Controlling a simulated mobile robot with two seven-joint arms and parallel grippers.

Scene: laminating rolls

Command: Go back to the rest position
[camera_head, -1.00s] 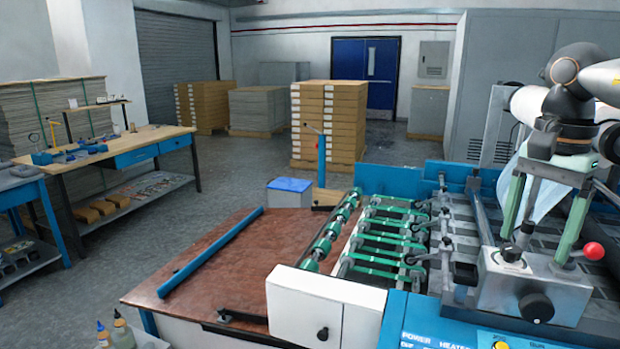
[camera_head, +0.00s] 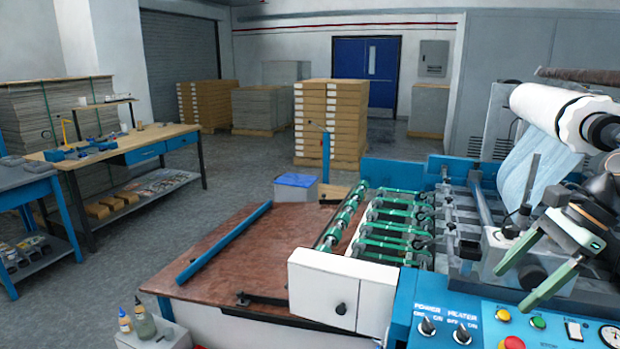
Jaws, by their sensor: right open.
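My right gripper (camera_head: 511,287) is at the lower right, in front of the laminating machine (camera_head: 405,168). Its two green-and-grey fingers point down and to the left. They are spread apart with nothing between them. It hangs over the machine's blue control panel (camera_head: 403,318); whether it touches anything is hard to tell. Part of the grey block behind it is hidden. A white film roll (camera_head: 540,105) sits above on the right, with pale film (camera_head: 535,165) hanging from it. My left gripper is not in view.
The panel has knobs and an emergency button (camera_head: 512,343). A brown feed table (camera_head: 225,275) with a blue bar (camera_head: 222,243) lies to the left. Bottles (camera_head: 145,322) stand at the lower left. A workbench (camera_head: 160,137) and stacked pallets (camera_head: 330,120) stand farther off, with open floor between.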

